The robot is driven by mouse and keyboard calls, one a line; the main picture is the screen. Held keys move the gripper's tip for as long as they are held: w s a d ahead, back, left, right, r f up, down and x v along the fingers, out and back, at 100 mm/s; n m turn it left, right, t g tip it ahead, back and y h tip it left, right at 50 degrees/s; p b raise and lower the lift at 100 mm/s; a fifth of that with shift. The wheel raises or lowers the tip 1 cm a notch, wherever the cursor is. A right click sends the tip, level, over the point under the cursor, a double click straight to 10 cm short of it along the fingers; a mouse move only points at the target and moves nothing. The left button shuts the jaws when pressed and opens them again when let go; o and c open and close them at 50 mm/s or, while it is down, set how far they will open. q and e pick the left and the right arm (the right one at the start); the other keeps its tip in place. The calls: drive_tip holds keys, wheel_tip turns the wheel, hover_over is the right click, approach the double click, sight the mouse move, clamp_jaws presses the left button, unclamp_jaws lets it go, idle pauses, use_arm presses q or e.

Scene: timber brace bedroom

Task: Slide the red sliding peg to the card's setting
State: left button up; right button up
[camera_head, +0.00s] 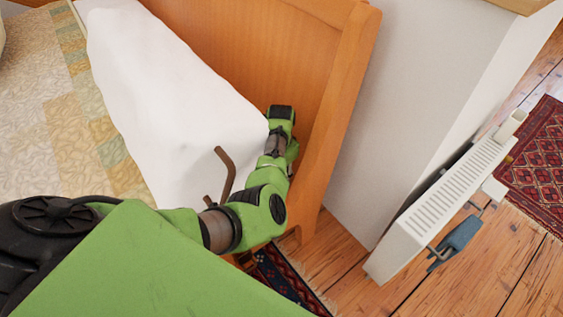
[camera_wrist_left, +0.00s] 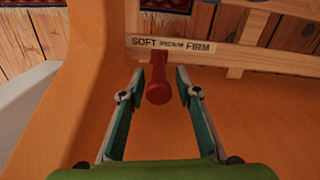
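The red sliding peg (camera_wrist_left: 158,80) shows in the left wrist view. It stands in front of a label strip (camera_wrist_left: 170,45) reading SOFT, a small blurred middle word and FIRM. Its upper part is below the gap between SOFT and the middle word. My left gripper (camera_wrist_left: 158,78) is open, one finger on each side of the peg, with gaps on both sides. In the head view my left arm reaches down beside the wooden bed end; its fingers and the peg are hidden there. No card is in view. My right gripper is not in view.
The orange wooden bed end (camera_head: 320,110) stands close to my left arm, with a white pillow or mattress (camera_head: 165,90) on its left. A white radiator (camera_head: 440,205) stands at right by the wall. A patterned red rug (camera_head: 540,165) lies on the plank floor (camera_head: 480,275).

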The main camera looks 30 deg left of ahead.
use_arm(q)
wheel_tip(320, 180, up, 7)
drive_tip(key=shift+d+r, duration=0.1)
drive_tip(key=shift+r, duration=0.1)
